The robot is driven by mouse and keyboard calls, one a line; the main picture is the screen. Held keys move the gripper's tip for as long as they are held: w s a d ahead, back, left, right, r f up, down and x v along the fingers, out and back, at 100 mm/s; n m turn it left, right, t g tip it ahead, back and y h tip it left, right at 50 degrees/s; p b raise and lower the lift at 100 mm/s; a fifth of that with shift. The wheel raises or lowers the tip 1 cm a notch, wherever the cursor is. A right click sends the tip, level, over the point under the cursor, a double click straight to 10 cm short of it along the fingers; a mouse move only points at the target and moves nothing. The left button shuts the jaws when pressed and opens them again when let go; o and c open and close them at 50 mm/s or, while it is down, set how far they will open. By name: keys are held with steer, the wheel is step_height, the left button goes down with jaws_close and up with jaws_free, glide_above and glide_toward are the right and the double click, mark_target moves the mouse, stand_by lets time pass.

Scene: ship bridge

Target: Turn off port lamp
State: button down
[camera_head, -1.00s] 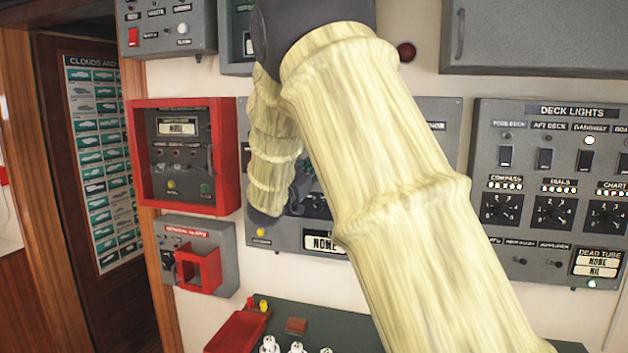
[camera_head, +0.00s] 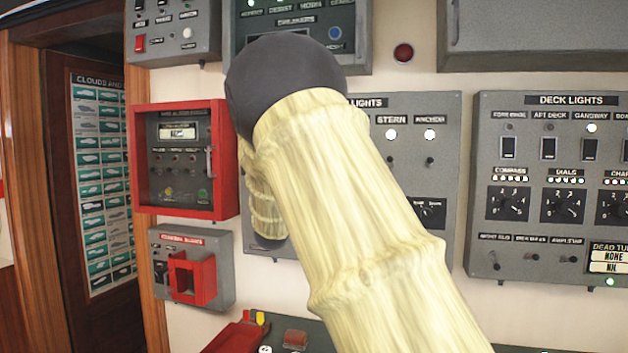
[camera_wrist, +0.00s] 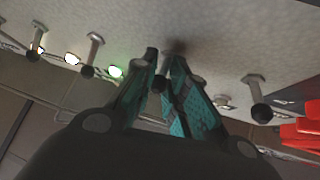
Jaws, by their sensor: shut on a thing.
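The grey lights panel (camera_head: 412,180) is on the wall in the head view. Its Stern lamp (camera_head: 391,134) and the lamp beside it are lit white. My arm covers the panel's left part, so any port label and my gripper are hidden there. In the wrist view, my gripper (camera_wrist: 165,60) has its teal fingers closed around a small toggle switch (camera_wrist: 160,84) on the panel face. No label is readable in the wrist view.
More toggles, such as the right one (camera_wrist: 260,98), stand close on both sides of my fingers. A red-framed box (camera_head: 137,165) and a red-guarded switch box (camera_head: 218,250) are left of my arm. The deck lights panel (camera_head: 485,165) is at right.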

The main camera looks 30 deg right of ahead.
steer(key=shift+d+f+b, duration=0.1)
steer(key=shift+f+b, duration=0.05)
steer(key=shift+b, duration=0.25)
steer(key=c, duration=1.4)
jaws_free()
steer(key=shift+s+d, duration=0.1)
steer(key=shift+s, duration=0.05)
steer(key=shift+a, duration=0.25)
steer(key=v, duration=1.1)
steer(key=shift+f, duration=0.4)
